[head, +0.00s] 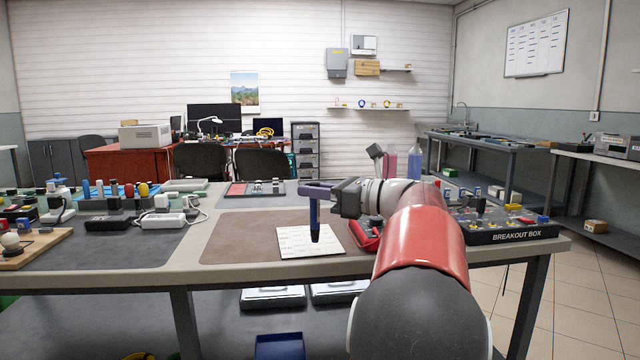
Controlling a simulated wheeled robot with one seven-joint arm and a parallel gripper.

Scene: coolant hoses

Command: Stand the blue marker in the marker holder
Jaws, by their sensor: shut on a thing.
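A dark blue marker (315,215) hangs upright from my gripper (313,190), with its black end down. My gripper is shut on the marker's upper part. The marker is in front of a white printed sheet (290,242) on the brown mat; I cannot tell whether its lower end touches the sheet. I cannot tell for sure whether this is the marker holder.
My arm covers the bench's right-centre. A red-and-black tool (364,236) lies right of the sheet. The breakout box (510,235) is at the right end. A black box (108,223) and a white adapter (163,221) lie on the left mat. The brown mat's left part is clear.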

